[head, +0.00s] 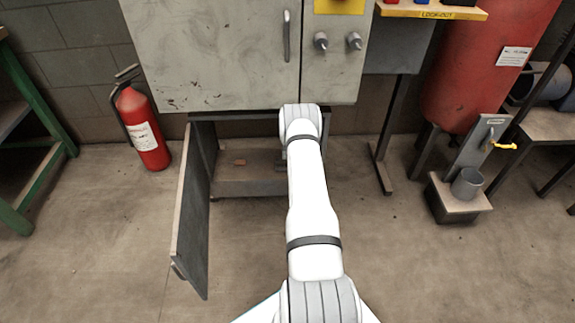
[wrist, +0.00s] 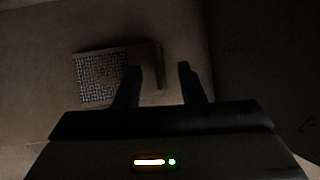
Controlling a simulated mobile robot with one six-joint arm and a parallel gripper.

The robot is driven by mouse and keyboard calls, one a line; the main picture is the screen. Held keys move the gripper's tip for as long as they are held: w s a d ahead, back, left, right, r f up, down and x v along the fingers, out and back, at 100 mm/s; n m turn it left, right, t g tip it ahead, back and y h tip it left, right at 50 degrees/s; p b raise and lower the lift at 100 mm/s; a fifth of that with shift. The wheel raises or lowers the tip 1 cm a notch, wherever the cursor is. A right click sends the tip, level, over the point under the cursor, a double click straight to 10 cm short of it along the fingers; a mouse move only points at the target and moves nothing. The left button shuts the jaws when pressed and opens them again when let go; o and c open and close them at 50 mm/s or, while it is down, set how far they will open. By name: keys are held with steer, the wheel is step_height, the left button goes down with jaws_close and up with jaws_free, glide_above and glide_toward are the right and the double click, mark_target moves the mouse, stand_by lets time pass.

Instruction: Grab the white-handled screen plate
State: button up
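The screen plate (wrist: 100,75) lies in a dim space in the wrist view, left of centre. It has a dark mesh face and a plain, pale brownish border. A narrow upright strip at its right end may be the handle; the dark hides its true colour. My gripper (wrist: 160,67) is open, with two dark fingers apart. The left finger overlaps the plate's right part in the picture, and the strip shows between the fingers. I cannot tell whether they touch it. In the head view my arm reaches into the low opening and hides the gripper; the plate is not discernible there.
The grey cabinet (head: 215,60) stands above the low compartment, whose door (head: 195,205) hangs open at the left. A fire extinguisher (head: 142,128) stands left; a red tank (head: 478,75) and a grey cup (head: 467,184) are right. The front floor is clear.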

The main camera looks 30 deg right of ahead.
steer(key=shift+w+d+f, duration=0.15)
steer(key=shift+d+f, duration=0.05)
steer(key=shift+f, duration=0.25)
jaws_close()
stand_by(0.3)
